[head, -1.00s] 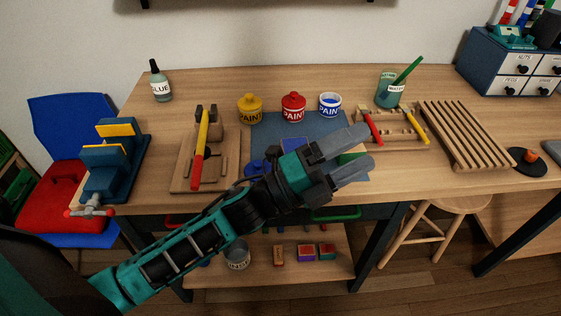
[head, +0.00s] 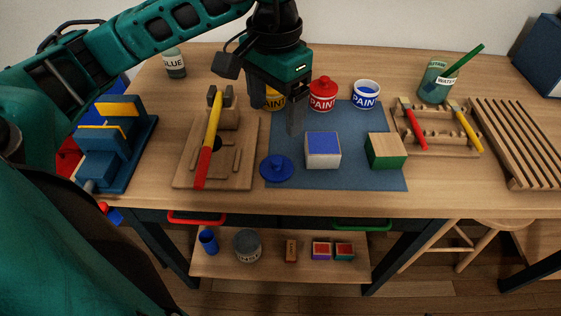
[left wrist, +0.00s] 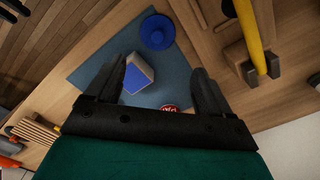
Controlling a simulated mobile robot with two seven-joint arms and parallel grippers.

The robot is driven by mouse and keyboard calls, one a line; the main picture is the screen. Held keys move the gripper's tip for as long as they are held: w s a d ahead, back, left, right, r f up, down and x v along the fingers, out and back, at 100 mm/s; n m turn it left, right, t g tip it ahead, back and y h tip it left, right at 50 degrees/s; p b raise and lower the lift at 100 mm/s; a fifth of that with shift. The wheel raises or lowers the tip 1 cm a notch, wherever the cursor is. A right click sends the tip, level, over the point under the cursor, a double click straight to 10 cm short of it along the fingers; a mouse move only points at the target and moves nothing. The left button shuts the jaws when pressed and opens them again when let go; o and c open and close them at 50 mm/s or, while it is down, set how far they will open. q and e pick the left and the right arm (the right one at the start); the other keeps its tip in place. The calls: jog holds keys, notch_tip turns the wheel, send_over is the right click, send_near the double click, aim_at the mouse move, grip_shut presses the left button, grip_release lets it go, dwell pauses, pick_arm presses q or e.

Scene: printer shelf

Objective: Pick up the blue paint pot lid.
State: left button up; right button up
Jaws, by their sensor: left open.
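The blue paint pot lid (head: 276,168), a flat disc with a knob, lies at the front left corner of the blue mat (head: 375,178). It also shows in the left wrist view (left wrist: 157,32), beyond the fingertips. The blue paint pot (head: 366,95) stands open at the back of the mat. My left gripper (head: 277,117) is open and empty, pointing down above the back left of the mat, behind the lid. In the left wrist view its two fingers (left wrist: 156,68) are spread wide. My right gripper is not in view.
A blue-topped block (head: 322,151) and a green block (head: 386,151) sit right of the lid. A wooden board with a red-yellow tool (head: 208,140) is close on its left. Red (head: 322,95) and yellow (head: 274,101) pots stand behind; my gripper partly hides the yellow one.

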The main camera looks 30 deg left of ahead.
pick_arm(q)
send_over(279, 158)
jog(key=f, duration=0.6)
jog(key=shift+s+a, duration=0.1)
jog(key=shift+a, duration=0.2)
jog(key=shift+d+f, duration=0.15)
jog(key=shift+f, duration=1.35)
jog(key=shift+d+f, duration=0.1)
jog(key=shift+f, duration=1.4)
jog(key=shift+c, duration=0.4)
jog(key=c, duration=0.8)
